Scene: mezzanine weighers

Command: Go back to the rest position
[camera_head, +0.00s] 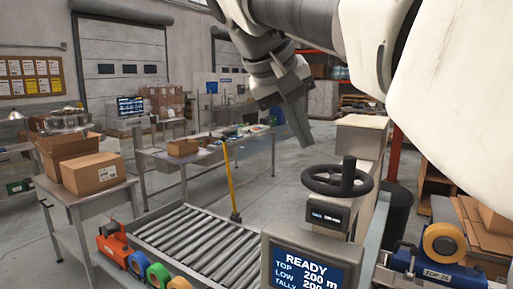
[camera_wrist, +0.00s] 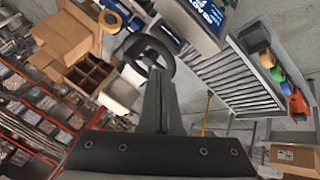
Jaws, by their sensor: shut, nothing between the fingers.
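My gripper (camera_head: 301,124) hangs in the air in the upper middle of the head view, at the end of my white and grey arm. Its fingers are together with nothing between them. In the wrist view my gripper (camera_wrist: 161,85) points up the picture at the black handwheel (camera_wrist: 150,57). In the head view the handwheel (camera_head: 338,181) stands on a machine beside the roller conveyor, below and right of the fingers. The fingers look apart from it.
A display (camera_head: 303,268) reading READY stands at the front. A roller conveyor (camera_head: 200,240) runs beside it. Cardboard boxes (camera_head: 94,173) sit on a steel table at left. Tape rolls (camera_head: 158,276) are at the front edge. Concrete floor (camera_head: 290,205) is open behind the conveyor.

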